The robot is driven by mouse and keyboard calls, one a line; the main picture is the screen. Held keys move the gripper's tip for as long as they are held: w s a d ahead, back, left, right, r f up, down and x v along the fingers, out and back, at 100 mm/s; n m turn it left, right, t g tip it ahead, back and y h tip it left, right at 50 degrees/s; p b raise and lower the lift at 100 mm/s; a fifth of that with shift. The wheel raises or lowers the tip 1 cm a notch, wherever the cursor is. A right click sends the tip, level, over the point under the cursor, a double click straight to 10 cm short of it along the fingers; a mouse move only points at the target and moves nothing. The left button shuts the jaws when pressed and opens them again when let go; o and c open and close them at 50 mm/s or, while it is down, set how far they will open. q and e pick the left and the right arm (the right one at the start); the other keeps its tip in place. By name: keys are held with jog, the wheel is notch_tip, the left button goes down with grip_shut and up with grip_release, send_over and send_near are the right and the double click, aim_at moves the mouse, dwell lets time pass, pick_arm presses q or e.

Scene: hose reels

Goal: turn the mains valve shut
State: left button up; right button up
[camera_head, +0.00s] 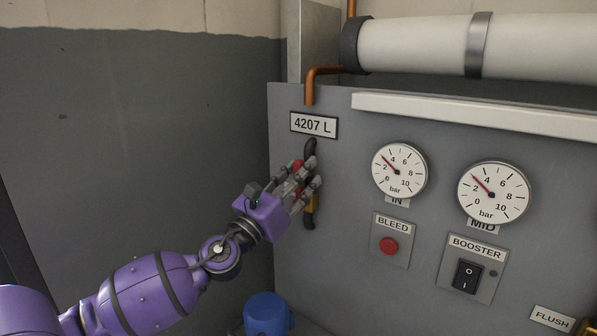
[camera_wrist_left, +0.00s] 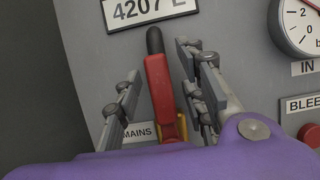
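The mains valve has a red lever (camera_head: 299,170) with a black tip, standing upright below the "4207 L" plate (camera_head: 313,125). A yellow part and a black piece show below it in the head view. In the left wrist view the lever (camera_wrist_left: 160,88) rises between my fingers, and a "MAINS" label (camera_wrist_left: 138,134) is partly covered behind them. My left gripper (camera_head: 313,172) is open around the lever, with fingers on both sides (camera_wrist_left: 160,68). A gap shows on the left side; I cannot tell whether the right fingers touch. My right gripper is not in view.
Right of the valve are the IN gauge (camera_head: 400,170), the MID gauge (camera_head: 494,193), the red BLEED button (camera_head: 388,246) and the BOOSTER switch (camera_head: 468,276). A white pipe (camera_head: 420,46) runs above. A blue object (camera_head: 268,312) stands low down. The grey wall at left is bare.

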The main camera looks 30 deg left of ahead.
pick_arm(q)
jog(key=shift+w, duration=0.1)
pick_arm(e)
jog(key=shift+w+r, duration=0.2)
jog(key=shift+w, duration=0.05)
pick_arm(q)
jog(key=shift+c, duration=0.4)
grip_shut()
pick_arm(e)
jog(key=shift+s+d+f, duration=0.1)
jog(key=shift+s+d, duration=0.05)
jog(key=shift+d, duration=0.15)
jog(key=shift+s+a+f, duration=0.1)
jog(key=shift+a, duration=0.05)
